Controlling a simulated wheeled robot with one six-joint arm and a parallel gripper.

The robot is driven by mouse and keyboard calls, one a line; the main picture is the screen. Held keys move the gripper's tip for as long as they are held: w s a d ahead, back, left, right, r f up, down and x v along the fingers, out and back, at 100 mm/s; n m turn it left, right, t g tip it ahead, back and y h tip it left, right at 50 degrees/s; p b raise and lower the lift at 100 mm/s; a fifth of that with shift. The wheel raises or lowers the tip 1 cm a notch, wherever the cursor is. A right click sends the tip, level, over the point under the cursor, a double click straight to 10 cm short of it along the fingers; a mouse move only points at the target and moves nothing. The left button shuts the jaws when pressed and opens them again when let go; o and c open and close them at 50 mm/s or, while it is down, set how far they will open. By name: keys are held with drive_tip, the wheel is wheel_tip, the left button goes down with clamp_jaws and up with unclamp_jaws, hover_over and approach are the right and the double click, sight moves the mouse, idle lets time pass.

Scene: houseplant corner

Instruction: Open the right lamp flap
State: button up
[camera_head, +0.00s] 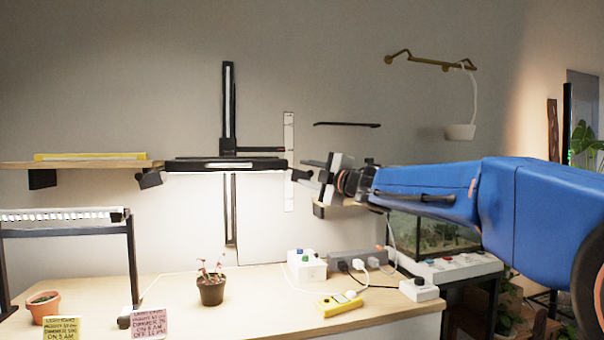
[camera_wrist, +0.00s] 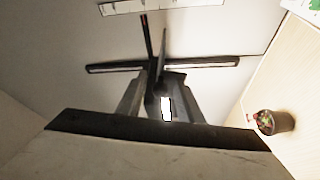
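The lamp is a long black bar (camera_head: 225,164) with a lit underside on a dark post (camera_head: 228,105) against the wall. Its left flap (camera_head: 150,178) is a small dark plate at the bar's left end. The right flap (camera_head: 298,175) is at the right end, small and partly hidden by my gripper (camera_head: 309,173). My gripper reaches in from the right, its fingers apart, close to that flap; I cannot tell whether they touch it. In the wrist view the fingers of my gripper (camera_wrist: 160,92) stand apart, with a bright lamp part (camera_wrist: 167,108) between them.
A potted seedling (camera_head: 211,290) stands on the table below the lamp; a terracotta pot (camera_head: 44,306) is at left. White socket boxes, a yellow meter (camera_head: 339,304) and cables lie at right. A glass tank (camera_head: 432,235) is under my arm. A wooden shelf (camera_head: 85,163) is left.

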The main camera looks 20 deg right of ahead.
drive_tip(key=v, duration=1.5)
drive_tip(key=shift+a, duration=0.1)
drive_tip(key=s+d+f+m+g+h, duration=0.1)
drive_tip(key=s+d+f+m+h, duration=0.3)
drive_tip(key=f, duration=0.3)
drive_tip(key=s+d+f+m+g+h, duration=0.1)
drive_tip(key=s+f+m+g+h, duration=0.15)
drive_tip(key=f+m, duration=0.45)
drive_tip(key=s+d+f+m+g+h, duration=0.1)
drive_tip(key=s+d+f+m+h, duration=0.3)
drive_tip(key=f, duration=0.3)
drive_tip(key=s+a+f+m+g+y, duration=0.1)
drive_tip(key=s+a+f+g, duration=0.3)
drive_tip(key=s+f, duration=0.5)
drive_tip(key=s+a+f+m+g+y, duration=0.2)
drive_tip(key=s+a+f, duration=0.4)
drive_tip(key=s+f, duration=0.4)
wheel_tip(320, 180, down, 2)
drive_tip(key=shift+s+f+m+g, duration=0.1)
drive_tip(key=shift+s+m+g, duration=0.25)
drive_tip(key=shift+m+g, duration=0.7)
drive_tip(key=shift+a, duration=0.1)
